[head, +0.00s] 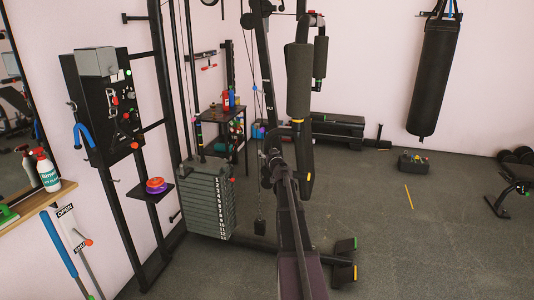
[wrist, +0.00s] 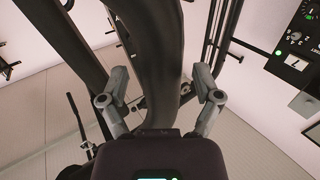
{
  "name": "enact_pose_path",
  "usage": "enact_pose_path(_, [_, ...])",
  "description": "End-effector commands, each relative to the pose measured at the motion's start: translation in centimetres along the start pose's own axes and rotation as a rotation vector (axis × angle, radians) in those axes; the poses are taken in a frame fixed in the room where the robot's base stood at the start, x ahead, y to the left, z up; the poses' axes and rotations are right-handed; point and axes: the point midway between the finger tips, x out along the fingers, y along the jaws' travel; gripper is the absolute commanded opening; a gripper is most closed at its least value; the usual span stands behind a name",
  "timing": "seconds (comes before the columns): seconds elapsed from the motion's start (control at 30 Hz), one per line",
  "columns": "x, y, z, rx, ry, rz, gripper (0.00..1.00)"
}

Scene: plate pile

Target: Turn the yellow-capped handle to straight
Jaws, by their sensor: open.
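In the head view a dark bar hangs below the upright roller pad of the gym machine, with yellow at its top and a small yellow end (head: 309,177) at its bottom. This looks like the yellow-capped handle, but I cannot be sure. No yellow cap shows in the wrist view. My gripper (wrist: 162,80) is open in the wrist view, its two grey fingers apart. A thick dark curved beam (wrist: 158,50) passes between and beyond them; I cannot tell whether they touch it. I cannot make out my gripper in the head view.
A black wall panel (head: 104,105) with small fittings hangs at the left. The weight stack (head: 209,200) stands beside the machine's frame. A punching bag (head: 434,75) hangs at the right. A dark panel (wrist: 292,42) with a green light is at the wrist view's right. Floor at right is mostly clear.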

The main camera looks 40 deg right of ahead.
Motion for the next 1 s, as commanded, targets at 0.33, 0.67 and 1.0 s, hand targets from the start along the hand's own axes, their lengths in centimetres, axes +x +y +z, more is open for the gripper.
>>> enact_pose_path(0.33, [-4.1,-0.1,0.0,0.0,0.0,0.0,0.82])
enact_pose_path(0.67, [-9.3,-0.1,0.0,0.0,0.0,0.0,0.82])
enact_pose_path(1.0, [-11.7,0.0,0.0,0.0,0.0,-0.001,0.82])
